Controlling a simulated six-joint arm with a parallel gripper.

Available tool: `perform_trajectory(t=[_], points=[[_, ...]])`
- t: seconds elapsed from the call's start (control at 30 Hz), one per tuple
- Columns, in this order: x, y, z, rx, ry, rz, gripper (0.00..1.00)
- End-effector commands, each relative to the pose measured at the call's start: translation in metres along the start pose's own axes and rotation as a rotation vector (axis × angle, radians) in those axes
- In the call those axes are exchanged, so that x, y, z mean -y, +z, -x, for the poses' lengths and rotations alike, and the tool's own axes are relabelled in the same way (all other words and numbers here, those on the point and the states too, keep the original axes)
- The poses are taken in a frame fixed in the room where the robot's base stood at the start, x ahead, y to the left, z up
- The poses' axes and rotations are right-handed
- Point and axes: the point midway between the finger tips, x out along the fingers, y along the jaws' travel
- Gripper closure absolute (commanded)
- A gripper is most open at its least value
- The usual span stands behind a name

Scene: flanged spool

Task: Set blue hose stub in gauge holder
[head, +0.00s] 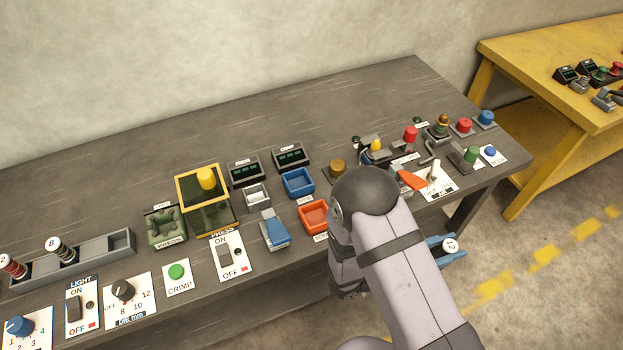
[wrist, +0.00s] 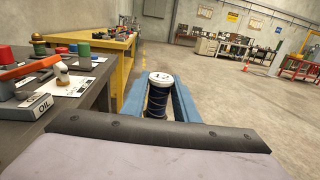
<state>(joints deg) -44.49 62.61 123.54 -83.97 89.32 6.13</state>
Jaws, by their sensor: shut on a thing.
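My gripper (wrist: 157,101) is shut on the blue hose stub (wrist: 157,97), a dark blue ribbed piece with a white cap marked 12. The stub stands upright between the blue fingers. In the head view my gripper (head: 446,251) is beyond the bench's front edge, at the right, with the white cap showing; my arm hides part of the fingers. A long grey trough (head: 95,262), which looks like the gauge holder, lies at the far left of the bench. It holds a red stub (head: 14,267) and a black stub marked 8 (head: 62,250). Its right end is empty.
Between gripper and trough stand a yellow-framed press (head: 207,200), a blue bin (head: 298,183), an orange bin (head: 313,217), a switch panel (head: 230,258) and a green crimp button (head: 177,271). Knobs and levers crowd the bench's right end. The back of the bench is clear.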

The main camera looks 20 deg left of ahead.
Motion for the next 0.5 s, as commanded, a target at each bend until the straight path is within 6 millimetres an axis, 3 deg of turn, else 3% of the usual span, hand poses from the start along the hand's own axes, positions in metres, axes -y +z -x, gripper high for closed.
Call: perform_trajectory(t=[0.17,0.37,0.5], points=[[0.017,0.033,-0.001,0.004,-0.082,-0.006,1.00],[0.068,0.035,0.010,0.009,-0.353,-0.002,1.00],[0.105,0.033,0.032,0.009,-0.576,-0.002,1.00]])
